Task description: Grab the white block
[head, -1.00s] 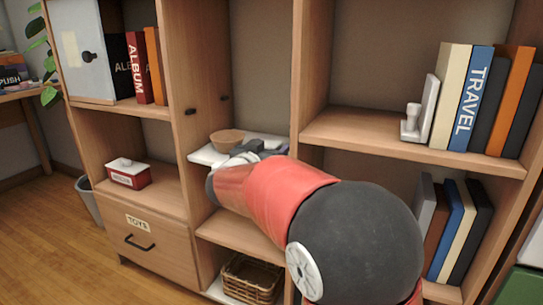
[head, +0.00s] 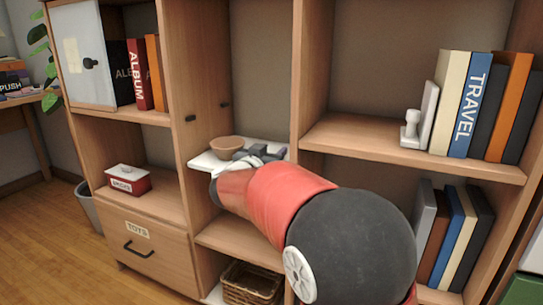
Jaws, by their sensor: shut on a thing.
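My gripper (head: 258,154) is small in the head view, at the white shelf board (head: 205,161) in the middle column of the bookcase. It is just right of a brown bowl (head: 227,144). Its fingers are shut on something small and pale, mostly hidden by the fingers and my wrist. I take this for the white block, but its shape cannot be made out. My red and black arm covers the area in front and below.
A white bookend (head: 411,130) and several upright books (head: 470,100) stand on the right shelf. A vertical divider (head: 310,75) rises right of my gripper. A red-and-white box (head: 128,180) sits at left. A wicker basket (head: 250,282) is below.

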